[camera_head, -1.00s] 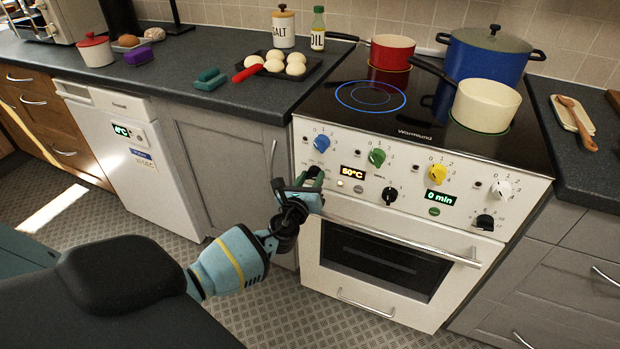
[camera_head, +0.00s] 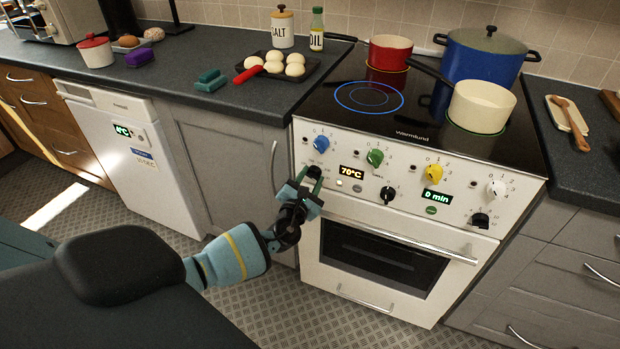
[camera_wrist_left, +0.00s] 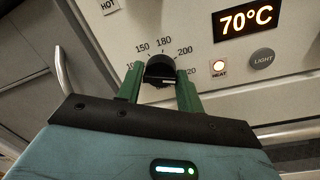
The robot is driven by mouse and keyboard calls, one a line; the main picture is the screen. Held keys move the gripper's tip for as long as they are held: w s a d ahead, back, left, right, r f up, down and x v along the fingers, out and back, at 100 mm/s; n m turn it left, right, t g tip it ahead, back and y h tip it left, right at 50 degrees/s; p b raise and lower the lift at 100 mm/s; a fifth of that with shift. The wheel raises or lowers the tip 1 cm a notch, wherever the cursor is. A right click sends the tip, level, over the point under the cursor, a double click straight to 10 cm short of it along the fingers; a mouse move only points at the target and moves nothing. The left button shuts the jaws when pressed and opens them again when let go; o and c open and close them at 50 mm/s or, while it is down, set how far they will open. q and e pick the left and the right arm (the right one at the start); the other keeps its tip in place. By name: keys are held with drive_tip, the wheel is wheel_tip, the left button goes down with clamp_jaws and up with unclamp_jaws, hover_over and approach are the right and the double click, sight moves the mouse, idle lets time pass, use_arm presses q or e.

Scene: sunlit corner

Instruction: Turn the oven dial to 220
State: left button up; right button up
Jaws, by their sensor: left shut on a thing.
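The white oven (camera_head: 345,284) has a row of knobs and a display (camera_head: 352,173) reading 70°C, also clear in the left wrist view (camera_wrist_left: 246,20). My left gripper (camera_head: 308,180) is at the left of the oven panel. In the left wrist view its green fingers (camera_wrist_left: 160,82) are on both sides of the black oven dial (camera_wrist_left: 160,66), shut on it. Scale marks 150, 180, 200 and 220 show around the dial; the lower left part of the scale is hidden by a finger. My right gripper is not in view.
A lit HEAT lamp (camera_wrist_left: 218,67) and a LIGHT button (camera_wrist_left: 263,56) sit right of the dial. The blue knob (camera_head: 321,144) is just above my gripper. The oven door handle (camera_head: 400,238) runs below the panel. Pots, including a cream pan (camera_head: 483,105), stand on the hob.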

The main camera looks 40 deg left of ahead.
use_arm(q)
drive_tip(key=shift+d+m, duration=0.1)
drive_tip(key=shift+m, duration=0.4)
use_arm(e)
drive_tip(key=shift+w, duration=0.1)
use_arm(q)
drive_tip(key=o, duration=1)
drive_tip(key=shift+c, duration=0.2)
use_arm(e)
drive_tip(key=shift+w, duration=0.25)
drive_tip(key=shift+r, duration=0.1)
use_arm(q)
drive_tip(key=shift+s+f, duration=0.1)
drive_tip(key=shift+s, duration=0.2)
drive_tip(key=p+v, duration=0.1)
drive_tip(key=v, duration=0.6)
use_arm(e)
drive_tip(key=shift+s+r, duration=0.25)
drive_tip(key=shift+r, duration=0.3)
use_arm(q)
drive_tip(key=shift+d, duration=0.1)
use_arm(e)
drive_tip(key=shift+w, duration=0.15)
